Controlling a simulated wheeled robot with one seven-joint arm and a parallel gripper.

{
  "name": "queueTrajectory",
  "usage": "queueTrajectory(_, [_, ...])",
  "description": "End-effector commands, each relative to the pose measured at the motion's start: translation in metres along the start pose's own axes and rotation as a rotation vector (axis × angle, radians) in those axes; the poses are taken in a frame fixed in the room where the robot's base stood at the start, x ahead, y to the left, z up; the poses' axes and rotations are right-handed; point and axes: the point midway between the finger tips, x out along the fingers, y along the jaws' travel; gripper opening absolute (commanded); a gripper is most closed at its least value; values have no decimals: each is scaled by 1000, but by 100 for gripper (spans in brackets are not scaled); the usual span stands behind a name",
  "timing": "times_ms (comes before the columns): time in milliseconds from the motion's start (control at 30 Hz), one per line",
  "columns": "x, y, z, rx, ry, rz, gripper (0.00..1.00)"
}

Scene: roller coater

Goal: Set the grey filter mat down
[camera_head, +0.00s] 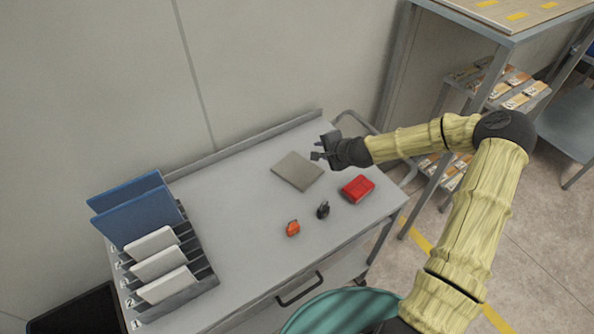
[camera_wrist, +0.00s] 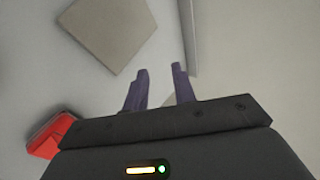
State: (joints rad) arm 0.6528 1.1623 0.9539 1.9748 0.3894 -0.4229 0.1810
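The grey filter mat (camera_head: 298,171) is a flat square lying on the light grey cart top, near its back rail. It also shows in the wrist view (camera_wrist: 108,32) at the upper left, apart from the fingers. My gripper (camera_head: 318,150) is beside the mat's right back corner, above the cart. In the wrist view its two dark fingers (camera_wrist: 160,88) stand apart with nothing between them.
A red box (camera_head: 357,189), a black item (camera_head: 323,210) and an orange item (camera_head: 292,228) lie on the cart top (camera_head: 245,210). A slotted rack (camera_head: 190,287) at the left holds blue and white panels. A shelf unit (camera_head: 470,90) stands at the right.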

Motion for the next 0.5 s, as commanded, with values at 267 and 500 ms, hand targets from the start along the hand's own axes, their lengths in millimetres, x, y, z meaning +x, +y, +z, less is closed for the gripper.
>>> queueTrajectory(267, [-29,-2,-1,1,1,-1,26])
queueTrajectory(500, [-46,-1,0,0,1,-1,26])
